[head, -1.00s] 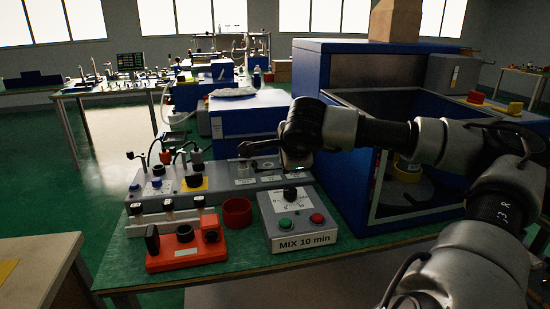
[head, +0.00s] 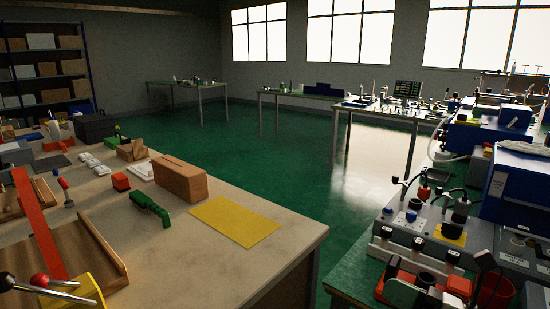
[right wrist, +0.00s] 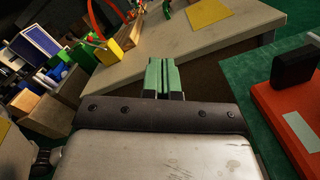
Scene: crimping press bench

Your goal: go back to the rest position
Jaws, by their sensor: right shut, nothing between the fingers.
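My right gripper (head: 484,262) shows only in part, as a small dark shape at the lower right of the head view, over the instrument bench near the red cup (head: 496,290). In the right wrist view its two fingers (right wrist: 163,66) are together, with nothing between them. They point toward the pale workbench (right wrist: 135,52). An orange-red device (right wrist: 288,115) is at the right of that view, apart from the fingers. My left gripper is in no current view.
The pale workbench (head: 275,262) at left holds a yellow mat (head: 235,221), a brown block (head: 180,180) and a red-handled press. The instrument bench at right carries a grey socketed unit (head: 430,225) and the orange-red device (head: 402,290). Green floor (head: 300,150) lies open between.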

